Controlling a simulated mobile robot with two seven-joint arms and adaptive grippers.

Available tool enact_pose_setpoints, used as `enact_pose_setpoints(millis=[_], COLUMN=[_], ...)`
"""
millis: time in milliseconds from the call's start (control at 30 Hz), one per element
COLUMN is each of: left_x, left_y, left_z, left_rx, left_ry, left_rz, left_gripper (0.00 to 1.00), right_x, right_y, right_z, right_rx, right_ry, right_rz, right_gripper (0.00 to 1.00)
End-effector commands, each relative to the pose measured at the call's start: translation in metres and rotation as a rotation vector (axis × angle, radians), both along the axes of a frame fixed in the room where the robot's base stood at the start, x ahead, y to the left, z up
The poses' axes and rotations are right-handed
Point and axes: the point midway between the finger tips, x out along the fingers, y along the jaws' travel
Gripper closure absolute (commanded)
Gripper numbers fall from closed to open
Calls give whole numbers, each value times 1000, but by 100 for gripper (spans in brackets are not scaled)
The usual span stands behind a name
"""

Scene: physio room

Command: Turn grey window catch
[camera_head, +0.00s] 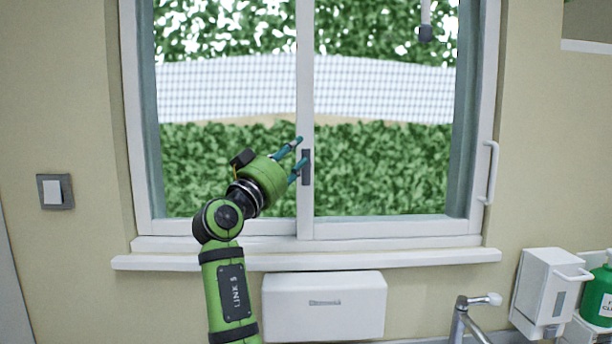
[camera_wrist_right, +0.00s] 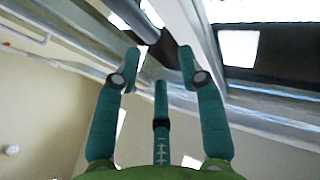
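The grey window catch (camera_head: 306,167) is a small dark upright piece on the white middle post of the sliding window. My right gripper (camera_head: 297,160) reaches up from below at the left of the catch, with its teal fingers apart and their tips close to it. In the right wrist view, the fingers of my right gripper (camera_wrist_right: 158,55) are spread and nothing is held between them. A dark grey bar (camera_wrist_right: 136,18) shows just beyond the fingertips; I cannot tell whether it is the catch or whether the fingers touch it. My left gripper is not in view.
The window frame (camera_head: 486,120) has a white pull handle (camera_head: 490,172) at its right and a sill (camera_head: 430,257) below. A white wall box (camera_head: 324,318), a tap (camera_head: 462,318), a dispenser (camera_head: 538,290) and a green bottle (camera_head: 598,298) are lower down. A switch (camera_head: 55,192) is at left.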

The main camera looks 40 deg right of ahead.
Motion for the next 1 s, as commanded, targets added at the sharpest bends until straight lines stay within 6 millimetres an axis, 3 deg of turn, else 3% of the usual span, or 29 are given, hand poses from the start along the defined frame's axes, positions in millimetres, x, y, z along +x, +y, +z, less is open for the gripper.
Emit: enact_pose_setpoints(millis=[33, 100, 333, 467, 800, 1000], left_x=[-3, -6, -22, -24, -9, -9], left_y=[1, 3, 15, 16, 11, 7], left_z=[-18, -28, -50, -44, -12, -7], left_rx=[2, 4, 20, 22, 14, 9], left_ry=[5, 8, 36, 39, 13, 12], left_rz=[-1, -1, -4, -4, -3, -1], left_gripper=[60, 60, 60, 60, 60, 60], right_x=[0, 0, -1, 1, 14, 18], right_y=[0, 0, 0, -6, -50, -62], right_z=[-17, -27, -48, -43, -21, -20], right_rx=[-1, -1, -1, -1, -1, 0], right_ry=[-1, -1, -2, -1, 1, 0], right_rz=[0, 0, -1, -2, -2, 0], right_gripper=[60, 60, 60, 60, 60, 60])
